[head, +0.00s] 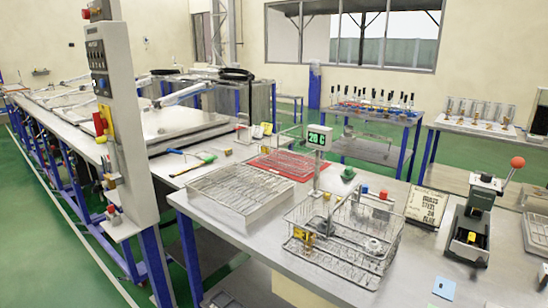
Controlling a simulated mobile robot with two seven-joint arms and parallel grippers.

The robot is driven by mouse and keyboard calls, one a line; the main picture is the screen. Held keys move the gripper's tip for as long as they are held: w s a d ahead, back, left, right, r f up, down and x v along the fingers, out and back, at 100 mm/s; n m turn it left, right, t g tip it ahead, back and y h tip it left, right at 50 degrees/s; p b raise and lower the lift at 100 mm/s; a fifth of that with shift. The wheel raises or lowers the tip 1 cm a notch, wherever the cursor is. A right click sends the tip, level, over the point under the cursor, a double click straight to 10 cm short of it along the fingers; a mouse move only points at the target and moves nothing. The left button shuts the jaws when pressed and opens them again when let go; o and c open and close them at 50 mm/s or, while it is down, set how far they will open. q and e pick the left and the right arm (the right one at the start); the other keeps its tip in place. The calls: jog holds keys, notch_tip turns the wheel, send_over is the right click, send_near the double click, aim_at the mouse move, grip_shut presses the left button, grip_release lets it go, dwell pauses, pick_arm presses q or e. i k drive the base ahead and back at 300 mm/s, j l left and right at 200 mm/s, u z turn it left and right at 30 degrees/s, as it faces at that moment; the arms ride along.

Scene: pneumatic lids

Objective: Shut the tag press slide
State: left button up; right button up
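The tag press (484,192) stands near the right end of the metal table. It has a dark green head, a grey column and a lever slanting up right to a red-orange ball knob (517,162). Its low dark slide (467,249) extends from the base toward the table's front. A small yellow piece (472,237) shows on or just above the slide. The slide looks drawn out, but its exact travel is too small to tell. Neither of my grippers is in view, and nothing touches the press.
A wire basket (345,262) with small parts stands left of the press. A stamped plate (427,206) lies between them.

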aim_at(477, 252)
jog(key=z, duration=1.35)
jog(key=j+u, duration=0.15)
jog(key=j, duration=0.15)
jog(key=i+j+u, duration=0.15)
jog(key=j, duration=0.1)
